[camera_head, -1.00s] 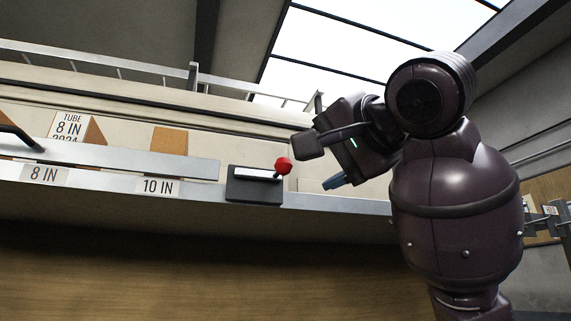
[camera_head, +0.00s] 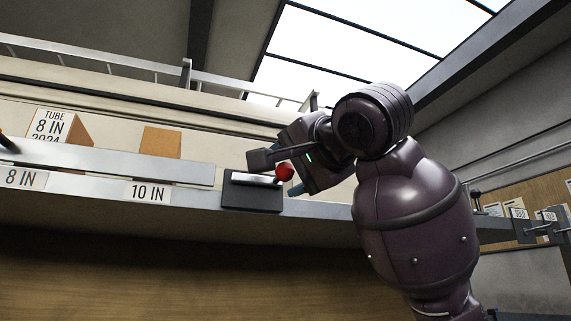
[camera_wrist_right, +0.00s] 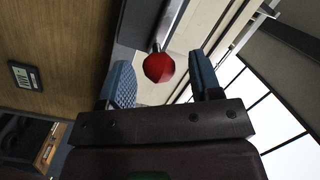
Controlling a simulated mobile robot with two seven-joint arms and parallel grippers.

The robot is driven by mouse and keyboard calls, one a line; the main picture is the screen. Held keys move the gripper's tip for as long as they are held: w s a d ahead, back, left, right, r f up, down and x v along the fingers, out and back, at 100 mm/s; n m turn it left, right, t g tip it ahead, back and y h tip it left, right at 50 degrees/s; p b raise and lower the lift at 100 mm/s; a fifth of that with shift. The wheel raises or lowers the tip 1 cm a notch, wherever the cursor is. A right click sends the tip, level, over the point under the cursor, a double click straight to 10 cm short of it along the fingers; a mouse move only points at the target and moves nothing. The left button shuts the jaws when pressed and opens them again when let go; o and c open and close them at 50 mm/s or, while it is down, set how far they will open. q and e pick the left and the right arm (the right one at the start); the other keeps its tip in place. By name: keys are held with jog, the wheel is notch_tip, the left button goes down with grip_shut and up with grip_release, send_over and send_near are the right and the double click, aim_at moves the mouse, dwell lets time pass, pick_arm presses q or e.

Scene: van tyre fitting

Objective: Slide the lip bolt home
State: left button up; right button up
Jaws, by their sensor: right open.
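The lip bolt (camera_head: 252,179) is a silver bar on a dark block at the shelf's front lip, with a red ball knob (camera_head: 285,171) at its right end. My right gripper (camera_head: 296,187) is beside the knob, its fingers mostly hidden behind its own body. In the right wrist view my right gripper (camera_wrist_right: 162,83) is open, with a blue finger on each side of the red knob (camera_wrist_right: 159,67). I see no grip on the knob, and contact is not clear. My left gripper is not in view.
A wooden panel (camera_head: 150,275) lies below. A skylight is overhead.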

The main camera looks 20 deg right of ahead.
jog(key=shift+x, duration=0.9)
jog(key=shift+s+f, duration=0.1)
grip_shut()
